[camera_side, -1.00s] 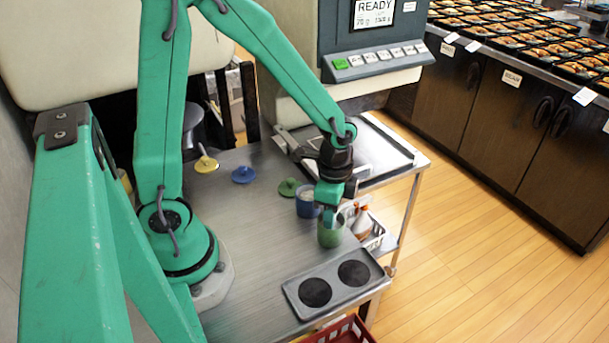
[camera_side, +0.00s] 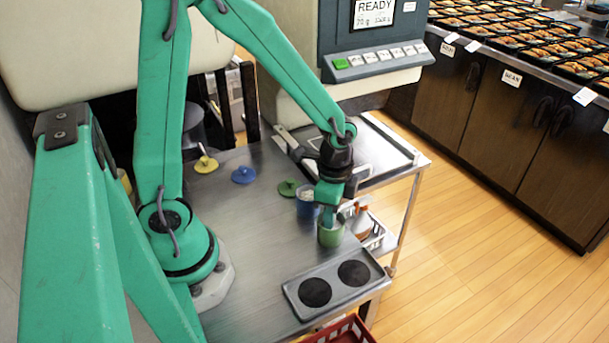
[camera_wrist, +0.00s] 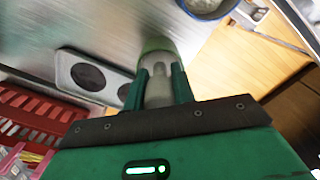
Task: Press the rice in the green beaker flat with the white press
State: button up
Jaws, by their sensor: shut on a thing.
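The green beaker (camera_side: 331,237) stands upright on the metal table, directly below my gripper (camera_side: 328,208) in the side view. In the wrist view my gripper (camera_wrist: 160,88) is shut on the white press (camera_wrist: 158,92), a pale, greyish piece between the two green fingers. The green beaker (camera_wrist: 157,46) shows just beyond the fingertips. The press's lower end is hidden, and I cannot tell how deep it is in the beaker. The rice in the green beaker is not visible.
A blue beaker (camera_side: 306,208) with pale contents stands close behind the green one. A grey tray with two dark round pads (camera_side: 334,284) lies in front. Yellow (camera_side: 206,164), blue (camera_side: 243,175) and green (camera_side: 289,188) lid-like pieces lie behind. A red crate (camera_side: 345,331) is at the front edge.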

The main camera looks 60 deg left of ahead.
dwell(0.6)
jog(key=shift+r, duration=4)
jog(key=shift+r, duration=2)
jog(key=shift+a, duration=0.1)
